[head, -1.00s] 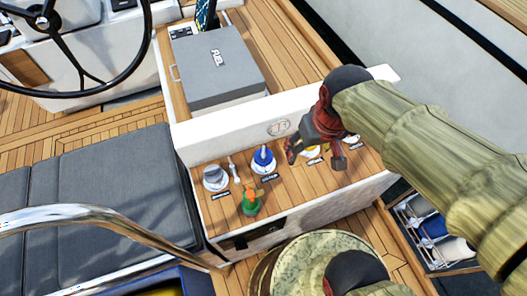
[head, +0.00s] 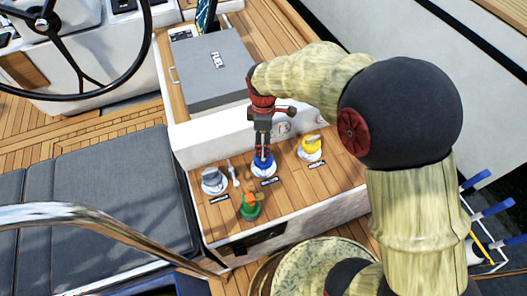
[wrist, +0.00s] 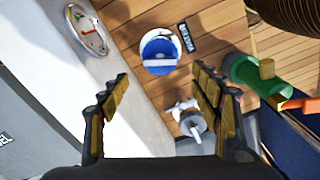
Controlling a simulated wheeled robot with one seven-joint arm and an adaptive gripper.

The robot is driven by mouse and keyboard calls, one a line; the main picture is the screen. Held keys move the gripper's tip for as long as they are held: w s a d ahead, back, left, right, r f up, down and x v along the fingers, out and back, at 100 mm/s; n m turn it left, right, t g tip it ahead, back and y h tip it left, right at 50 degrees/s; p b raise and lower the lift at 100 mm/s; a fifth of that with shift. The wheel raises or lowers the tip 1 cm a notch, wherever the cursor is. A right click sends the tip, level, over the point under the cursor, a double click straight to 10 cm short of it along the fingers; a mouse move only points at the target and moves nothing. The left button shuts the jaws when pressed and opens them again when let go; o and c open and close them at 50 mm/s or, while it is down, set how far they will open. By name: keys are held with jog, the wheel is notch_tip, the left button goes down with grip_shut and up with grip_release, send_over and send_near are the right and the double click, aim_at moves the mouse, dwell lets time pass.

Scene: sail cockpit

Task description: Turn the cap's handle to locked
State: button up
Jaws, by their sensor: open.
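A blue cap (head: 263,167) with a raised bar handle sits in a white ring on the wooden deck top, between a grey cap (head: 213,180) and a yellow cap (head: 311,146). My gripper (head: 262,150) points down above the blue cap and partly covers it. In the wrist view my gripper (wrist: 163,85) is open and empty, its fingers spread either side. The blue cap (wrist: 159,48) lies ahead between the fingertips, its bar running across the picture. A dark label (wrist: 188,38) reading WATER is beside it. I cannot tell contact.
A small metal fitting (wrist: 188,116) stands near the blue cap. A green fitting (head: 249,210) with an orange handle is at the front edge. A white upright wall (head: 215,138) with a round gauge (wrist: 87,30) runs behind the caps. A grey FUEL box (head: 210,70) stands beyond.

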aim_at(263, 154)
notch_tip(263, 154, down, 8)
jog(key=shift+r+b, duration=0.25)
jog(key=shift+b, duration=0.8)
jog(key=shift+c, duration=0.6)
jog(key=c, duration=1)
